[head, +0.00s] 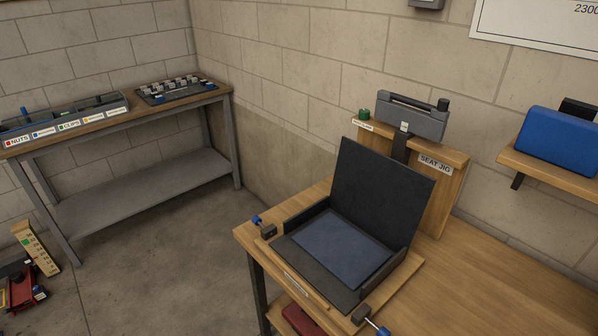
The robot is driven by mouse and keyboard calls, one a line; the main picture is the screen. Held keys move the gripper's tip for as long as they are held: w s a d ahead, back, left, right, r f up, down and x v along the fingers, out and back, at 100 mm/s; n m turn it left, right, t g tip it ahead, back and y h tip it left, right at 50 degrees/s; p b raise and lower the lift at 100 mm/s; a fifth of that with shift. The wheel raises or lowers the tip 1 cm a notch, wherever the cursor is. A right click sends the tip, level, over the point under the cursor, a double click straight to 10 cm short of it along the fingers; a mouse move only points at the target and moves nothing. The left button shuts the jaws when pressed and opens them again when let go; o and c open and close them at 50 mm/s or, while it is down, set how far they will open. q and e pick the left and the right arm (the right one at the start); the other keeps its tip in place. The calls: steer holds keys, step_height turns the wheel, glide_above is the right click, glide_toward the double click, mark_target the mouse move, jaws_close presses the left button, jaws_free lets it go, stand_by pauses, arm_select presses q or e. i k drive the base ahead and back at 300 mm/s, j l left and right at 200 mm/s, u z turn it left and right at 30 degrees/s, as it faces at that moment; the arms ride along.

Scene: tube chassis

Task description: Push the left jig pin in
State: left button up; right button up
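The seat jig is a wooden base (408,268) on the wooden workbench. It carries a dark seat form with a blue-grey pad (341,247) and an upright black back panel (383,192). The left jig pin (257,220) has a blue knob and stands out from a dark block (268,231) at the jig's left side. A short part of its shaft seems to show between knob and block. The right jig pin (372,324) shows a shaft and a blue knob at the bottom edge, out from its own block (361,313). Neither of my grippers is in view.
A wooden upright labelled SEAT JIG (447,185) stands behind, with a grey clamp-like part (411,119) and a green knob (364,114). A shelf at right holds a blue case (559,142). A parts bench (140,110) stands back left.

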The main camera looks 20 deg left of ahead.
mark_target(256, 219)
steer(key=j+z, duration=0.15)
steer(key=z, duration=0.25)
steer(key=j+z, duration=0.2)
steer(key=z, duration=0.15)
steer(key=j+z, duration=0.15)
steer(key=j, duration=0.3)
steer(key=j+z, duration=0.15)
steer(key=j, duration=0.3)
steer(key=k+j+z, duration=0.15)
steer(key=j, duration=0.3)
steer(key=j+z, duration=0.15)
steer(key=j, duration=0.35)
steer(key=k+j+z, duration=0.15)
steer(key=j, duration=0.25)
steer(key=k+j, duration=0.1)
steer(key=j, duration=0.35)
steer(key=k+j, duration=0.15)
steer(key=j, duration=0.25)
steer(key=k+j, duration=0.15)
steer(key=j, duration=0.3)
steer(key=k+j, duration=0.1)
steer(key=j, duration=0.3)
